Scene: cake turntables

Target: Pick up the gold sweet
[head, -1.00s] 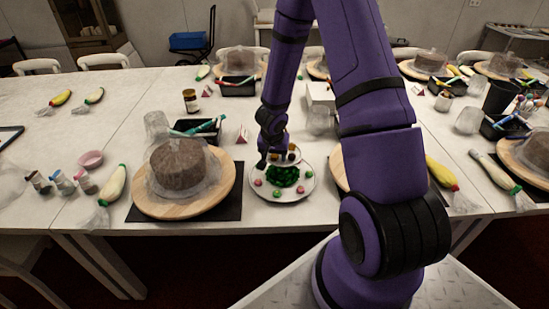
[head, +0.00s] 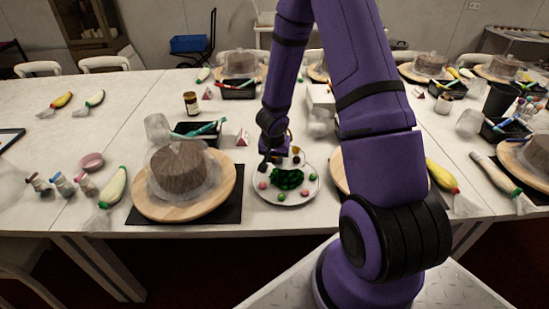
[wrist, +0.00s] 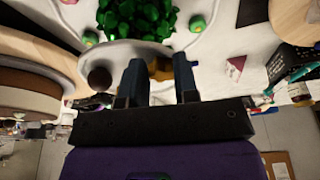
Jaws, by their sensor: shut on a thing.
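The gold sweet (wrist: 160,68) shows in the wrist view between the two fingers of my gripper (wrist: 160,85), partly hidden by them. My gripper is shut on it. In the head view my gripper (head: 279,158) is low over the back of the white plate (head: 311,194), and the sweet is too small there to make out surely. A dark brown sweet (wrist: 100,78) lies beside the left finger in the wrist view.
A green leafy heap (head: 287,178) and several pink and green sweets lie on the white plate. A wrapped brown cake (head: 178,170) stands on a wooden turntable (head: 165,208) to the left. A red-and-white triangular card (head: 243,138) and a white box (head: 321,99) stand behind.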

